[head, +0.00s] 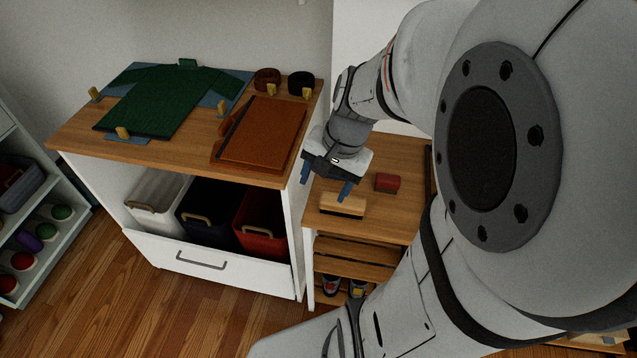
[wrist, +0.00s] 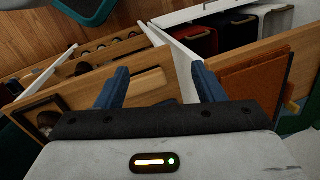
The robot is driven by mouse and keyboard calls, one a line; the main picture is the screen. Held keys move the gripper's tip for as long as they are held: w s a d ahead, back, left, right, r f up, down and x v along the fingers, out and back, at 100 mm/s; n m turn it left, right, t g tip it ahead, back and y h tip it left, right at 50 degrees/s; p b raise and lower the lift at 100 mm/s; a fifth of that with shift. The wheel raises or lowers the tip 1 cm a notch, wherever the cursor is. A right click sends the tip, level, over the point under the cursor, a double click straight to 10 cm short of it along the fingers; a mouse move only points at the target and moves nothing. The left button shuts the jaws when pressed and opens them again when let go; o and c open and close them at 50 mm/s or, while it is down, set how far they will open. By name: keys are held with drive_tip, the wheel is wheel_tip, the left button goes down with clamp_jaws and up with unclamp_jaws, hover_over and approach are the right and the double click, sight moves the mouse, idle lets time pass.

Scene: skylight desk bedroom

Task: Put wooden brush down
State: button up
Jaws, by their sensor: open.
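The wooden brush (head: 342,205) has a pale wood back and dark bristles below. It lies on the wooden top of a low shoe bench (head: 404,152), near its front edge. It also shows in the wrist view (wrist: 148,82), beyond and between my fingertips. My gripper (head: 326,181) has blue fingers, spread apart with nothing between them. It is above the bench, slightly up and left of the brush in the head view, and appears apart from it.
A red block (head: 387,182) lies on the bench behind the brush. To the left, a taller cabinet (head: 268,178) carries a green shirt (head: 170,98) and an orange-brown folder (head: 262,132). Shoes (head: 357,289) stand under the bench.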

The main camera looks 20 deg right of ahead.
drive_tip(key=s+a+r+n+t+h, duration=0.1)
drive_tip(key=s+a+r+n+h, duration=0.1)
drive_tip(key=n, duration=0.6)
wheel_tip(320, 180, up, 3)
drive_tip(key=s+a, duration=0.1)
drive_tip(key=s, duration=0.1)
drive_tip(key=shift+s+a+f+n, duration=0.2)
drive_tip(key=shift+s+n, duration=0.1)
drive_tip(key=shift+n, duration=0.1)
drive_tip(key=shift+c, duration=0.5)
